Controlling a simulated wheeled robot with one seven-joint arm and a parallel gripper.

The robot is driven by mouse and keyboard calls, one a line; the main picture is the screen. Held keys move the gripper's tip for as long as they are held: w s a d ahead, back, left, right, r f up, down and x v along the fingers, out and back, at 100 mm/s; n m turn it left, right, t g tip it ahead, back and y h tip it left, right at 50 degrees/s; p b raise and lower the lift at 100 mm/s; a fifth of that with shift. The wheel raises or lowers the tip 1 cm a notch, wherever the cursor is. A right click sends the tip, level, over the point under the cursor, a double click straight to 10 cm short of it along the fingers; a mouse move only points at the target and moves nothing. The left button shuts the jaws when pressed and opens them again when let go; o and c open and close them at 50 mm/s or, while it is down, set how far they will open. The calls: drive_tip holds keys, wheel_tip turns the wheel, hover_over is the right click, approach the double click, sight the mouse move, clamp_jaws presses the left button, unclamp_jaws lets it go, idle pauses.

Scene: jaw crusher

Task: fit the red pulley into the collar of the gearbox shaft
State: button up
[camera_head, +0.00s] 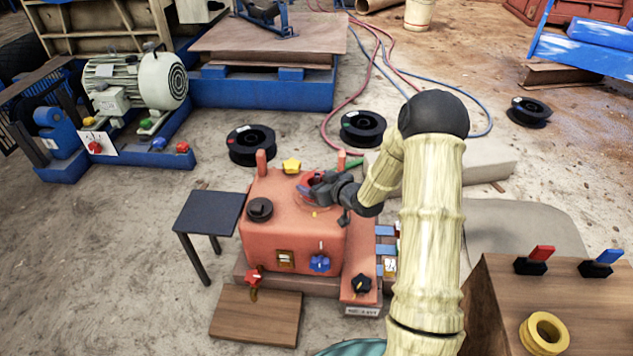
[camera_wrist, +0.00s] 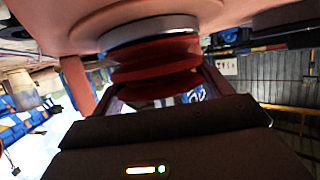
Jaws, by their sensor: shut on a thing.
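The red pulley (camera_wrist: 155,70), with ringed grooves, is between the fingers of my gripper (camera_head: 312,184) in the wrist view. A silver metal ring (camera_wrist: 150,30), apparently the collar, is right above the pulley in that picture, at a round salmon-coloured face. The pulley and ring look very close or touching; I cannot tell whether the pulley sits inside. In the head view, my gripper is at the upper right of the salmon-red gearbox housing (camera_head: 285,235). My gripper and wrist mostly hide the pulley and shaft there.
A dark side table (camera_head: 210,212) is left of the housing. A brown bench (camera_head: 570,310) with red and blue handles and a yellow pulley (camera_head: 544,333) is at right.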

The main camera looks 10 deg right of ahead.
drive_tip(key=shift+w, duration=0.1)
drive_tip(key=o, duration=1.3)
drive_tip(key=shift+f, duration=0.15)
drive_tip(key=o, duration=0.5)
drive_tip(key=shift+s+d+r, duration=0.1)
drive_tip(key=shift+s+r, duration=0.1)
drive_tip(key=shift+r, duration=0.1)
drive_tip(key=p+v, duration=0.5)
drive_tip(key=v, duration=0.6)
drive_tip(key=shift+s+d, duration=0.2)
drive_tip(key=shift+s, duration=0.1)
